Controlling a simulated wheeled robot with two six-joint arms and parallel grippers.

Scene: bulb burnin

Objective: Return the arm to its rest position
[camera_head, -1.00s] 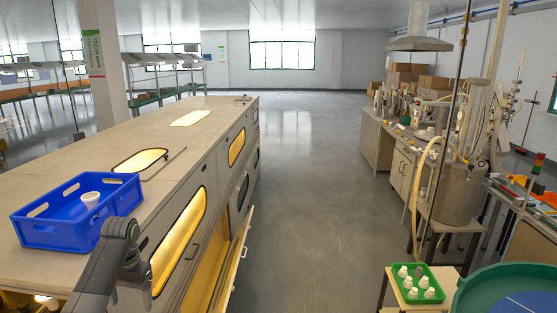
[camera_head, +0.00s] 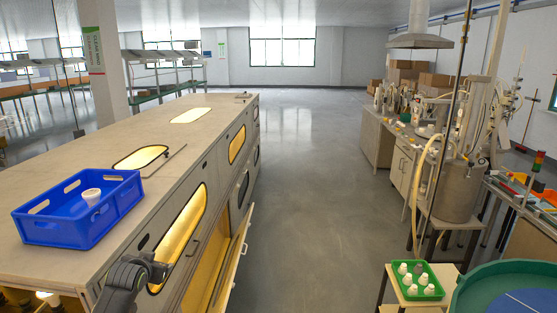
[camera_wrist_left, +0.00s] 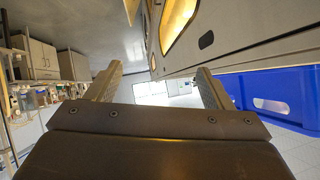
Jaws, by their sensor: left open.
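My left arm shows at the lower left of the head view, in front of the long bench's near side; its fingertips cannot be made out there. In the left wrist view my left gripper (camera_wrist_left: 158,85) is open, its two fingers wide apart with nothing between them. A blue crate (camera_head: 50,232) stands on the bench top with a white cup-like item (camera_head: 91,196) in it. The crate also shows at the right of the wrist view (camera_wrist_left: 232,84), apart from the fingers. My right gripper is not in view.
The long bench (camera_head: 215,118) has lit yellow windows, and an open panel (camera_head: 241,250) sticks out from its side. A green tray (camera_head: 410,293) with several white bulbs stands on a small stand at lower right. The aisle floor (camera_head: 310,200) between is clear.

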